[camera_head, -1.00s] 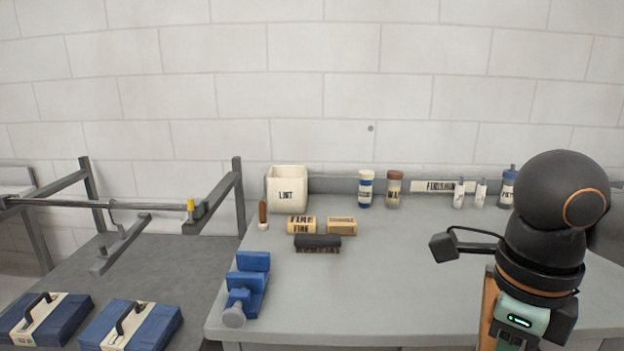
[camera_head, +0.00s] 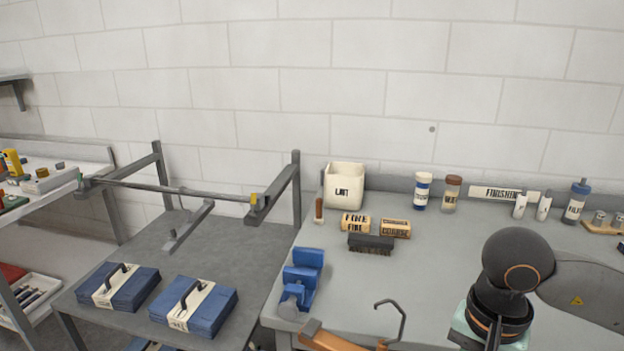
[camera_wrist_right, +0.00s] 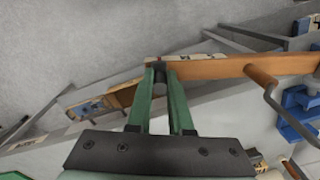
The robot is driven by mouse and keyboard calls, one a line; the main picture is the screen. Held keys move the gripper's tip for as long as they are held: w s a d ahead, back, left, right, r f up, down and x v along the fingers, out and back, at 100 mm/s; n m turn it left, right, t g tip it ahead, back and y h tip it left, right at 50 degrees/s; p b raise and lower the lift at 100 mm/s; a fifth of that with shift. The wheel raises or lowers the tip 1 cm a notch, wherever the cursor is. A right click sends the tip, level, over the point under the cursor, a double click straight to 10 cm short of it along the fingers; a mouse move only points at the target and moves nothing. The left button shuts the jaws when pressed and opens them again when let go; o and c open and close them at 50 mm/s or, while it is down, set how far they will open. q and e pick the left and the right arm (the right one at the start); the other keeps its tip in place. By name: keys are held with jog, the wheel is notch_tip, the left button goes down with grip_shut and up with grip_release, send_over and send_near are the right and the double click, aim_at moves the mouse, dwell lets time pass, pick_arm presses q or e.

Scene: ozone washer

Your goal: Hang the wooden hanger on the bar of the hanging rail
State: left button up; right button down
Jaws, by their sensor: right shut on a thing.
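The wooden hanger (camera_head: 330,342) shows at the bottom edge of the head view, partly cut off. Its dark metal hook (camera_head: 402,322) points up. In the right wrist view, my right gripper (camera_wrist_right: 160,75) is shut on the hanger's wooden body (camera_wrist_right: 235,67); the hook (camera_wrist_right: 262,85) is to the right of the fingers. In the head view the fingers are out of frame. The hanging rail's bar (camera_head: 150,187) runs between grey side arms at the left, well away from the hanger. My left gripper is not in view.
Blue folded bundles (camera_head: 195,305) lie below the rail. The grey worktop (camera_head: 440,275) holds a blue clamp-like tool (camera_head: 303,275), a lint bin (camera_head: 344,186), a brush (camera_head: 371,243) and bottles. Space around the bar's left part looks free.

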jog(key=n, duration=0.2)
jog(key=f+n+p, duration=0.1)
jog(key=n, duration=0.1)
jog(key=w+a+f+n, duration=0.1)
jog(key=n, duration=0.1)
jog(key=shift+a, duration=0.1)
jog(key=shift+w+f+n+p, duration=0.15)
jog(key=shift+f+n+p, duration=0.2)
jog(key=shift+n, duration=0.55)
jog(key=shift+a, duration=0.1)
jog(key=shift+f, duration=0.1)
